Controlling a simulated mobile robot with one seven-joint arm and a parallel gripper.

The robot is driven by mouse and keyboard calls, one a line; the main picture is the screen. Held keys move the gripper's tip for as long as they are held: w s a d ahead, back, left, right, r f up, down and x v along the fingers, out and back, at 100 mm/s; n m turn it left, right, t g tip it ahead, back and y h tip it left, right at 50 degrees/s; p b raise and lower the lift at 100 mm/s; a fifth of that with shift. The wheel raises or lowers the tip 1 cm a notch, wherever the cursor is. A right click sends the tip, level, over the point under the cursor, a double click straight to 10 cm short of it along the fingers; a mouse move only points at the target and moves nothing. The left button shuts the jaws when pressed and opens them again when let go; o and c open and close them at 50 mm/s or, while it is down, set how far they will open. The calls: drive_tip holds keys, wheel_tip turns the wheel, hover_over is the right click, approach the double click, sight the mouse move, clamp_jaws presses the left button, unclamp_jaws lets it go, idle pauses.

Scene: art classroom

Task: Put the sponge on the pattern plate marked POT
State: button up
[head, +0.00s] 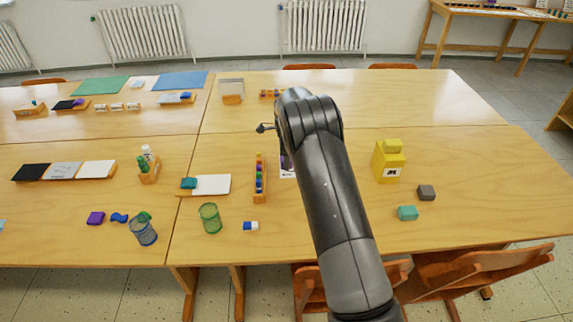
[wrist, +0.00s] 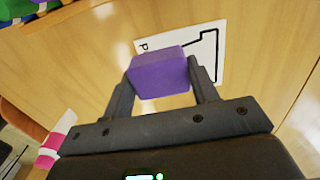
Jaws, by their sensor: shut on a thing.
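My gripper (wrist: 160,70) is shut on a purple block-shaped sponge (wrist: 158,78) in the wrist view, with one finger on each side of it. A white plate (wrist: 212,80) with a black outline and a letter P at its corner lies behind the sponge in that view. The sponge covers part of it and the rest of its marking. I cannot tell whether the sponge touches the plate. In the head view only a sliver of a white plate (head: 287,173) shows beside my arm, which hides my gripper and the held sponge.
A wooden rack of coloured pieces (head: 260,178) stands left of the plate. A white plate (head: 213,185) with a teal block lies further left. A green mesh cup (head: 209,218) and a yellow container (head: 389,162) stand on the table.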

drive_tip(key=shift+f, duration=1.7)
drive_tip(key=shift+f, duration=0.2)
drive_tip(key=o, duration=0.9)
drive_tip(key=shift+o, duration=0.2)
drive_tip(key=shift+r, duration=0.1)
